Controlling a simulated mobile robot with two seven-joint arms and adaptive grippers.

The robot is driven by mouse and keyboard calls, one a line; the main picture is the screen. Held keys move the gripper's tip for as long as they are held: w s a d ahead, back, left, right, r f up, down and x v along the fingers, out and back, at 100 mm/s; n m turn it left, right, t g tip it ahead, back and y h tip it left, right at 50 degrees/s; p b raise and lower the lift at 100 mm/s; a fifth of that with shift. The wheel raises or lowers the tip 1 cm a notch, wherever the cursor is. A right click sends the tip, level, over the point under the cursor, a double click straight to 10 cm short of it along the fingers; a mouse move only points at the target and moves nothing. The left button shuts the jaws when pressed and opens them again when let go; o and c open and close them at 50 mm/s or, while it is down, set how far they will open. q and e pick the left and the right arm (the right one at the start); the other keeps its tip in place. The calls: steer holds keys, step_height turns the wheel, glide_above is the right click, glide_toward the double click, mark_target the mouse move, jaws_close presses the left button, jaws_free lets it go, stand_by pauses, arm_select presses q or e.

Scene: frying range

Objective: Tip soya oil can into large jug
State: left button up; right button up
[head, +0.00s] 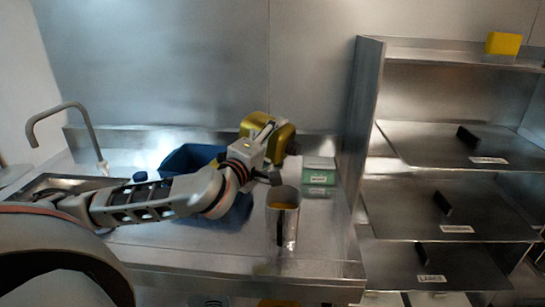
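The gold soya oil can (283,141) is raised above the counter and tilted, just behind and above the large jug. My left gripper (268,148) is shut on the can, with part of the can hidden behind it. The large jug (282,232) is a tall metal vessel standing upright near the counter's front right. Yellow liquid shows inside its open top. The can's mouth and any stream of oil are too small to make out. My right gripper is not in view.
A blue tub (188,158) stands behind my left arm. A green-and-white box (319,171) sits right of the can. A sink tap (66,112) is at the left. Metal shelves (450,143) stand to the right, with a yellow block (503,43) on top.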

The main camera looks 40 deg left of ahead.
arm_select(q)
steer(key=n, duration=0.4)
steer(key=shift+r+n, duration=0.4)
steer(key=n, duration=0.5)
steer(key=shift+r, duration=0.4)
steer(key=n, duration=0.4)
steer(key=shift+r, duration=0.35)
steer(key=n, duration=0.3)
steer(key=r+n, duration=0.1)
steer(key=n, duration=0.2)
